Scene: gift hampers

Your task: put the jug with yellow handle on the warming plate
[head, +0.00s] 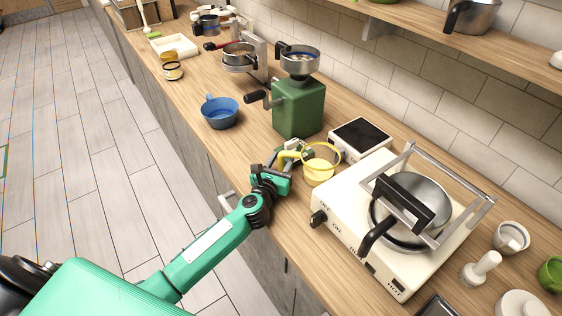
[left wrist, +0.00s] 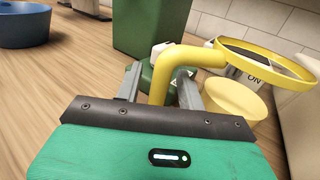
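The jug with the yellow handle (head: 320,174) stands on the wooden counter, with a yellow rim and a pale yellow body. In the left wrist view its handle (left wrist: 160,85) comes down between the fingers of my left gripper (left wrist: 160,90). The fingers are around the handle, with a small gap showing on the left side, so they look open. My left gripper shows in the head view (head: 288,160) at the jug's left side. A low white unit with a black top (head: 361,136), likely the warming plate, is just behind the jug; its top is bare. My right gripper is not in view.
A white cooker (head: 345,215) with a metal vessel (head: 425,192) and grey frame stands to the right of the jug. A green grinder (head: 298,108) stands behind it to the left. A blue bowl (head: 220,115) is farther left.

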